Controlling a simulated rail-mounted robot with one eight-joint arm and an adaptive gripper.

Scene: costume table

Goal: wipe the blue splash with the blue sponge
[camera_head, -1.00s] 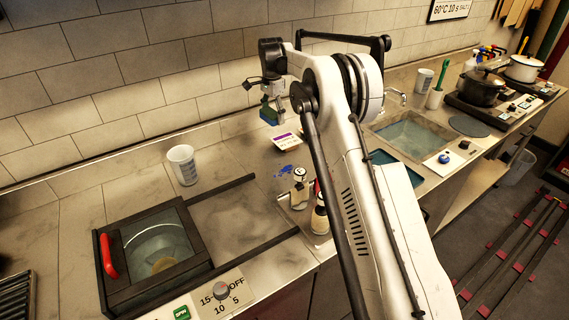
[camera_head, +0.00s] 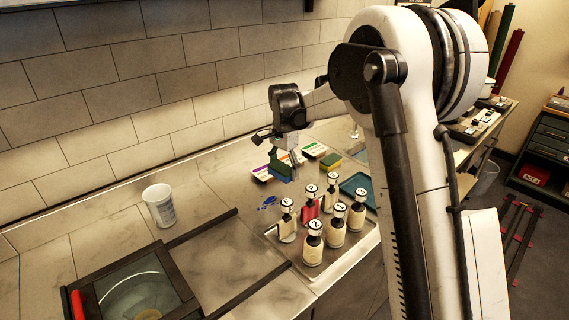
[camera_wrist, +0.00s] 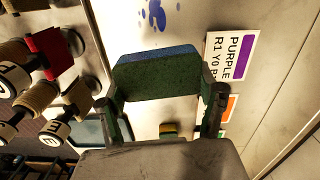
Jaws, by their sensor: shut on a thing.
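My gripper (camera_head: 285,158) is shut on the blue sponge (camera_head: 281,173), which has a dark green face. In the wrist view the sponge (camera_wrist: 157,80) spans between the two fingers of my gripper (camera_wrist: 160,104). The blue splash (camera_head: 267,203) is a small group of blue spots on the counter, nearer the camera than the sponge and slightly left of it. It also shows in the wrist view, where the splash (camera_wrist: 154,13) lies beyond the sponge's upper edge. The sponge is low over the counter, beside the splash; I cannot tell whether it touches the surface.
Printed cards (camera_head: 262,175) lie behind the sponge. A yellow-green sponge (camera_head: 330,161) lies to the right. A white cup (camera_head: 159,206) stands left. Counter around the splash is clear.

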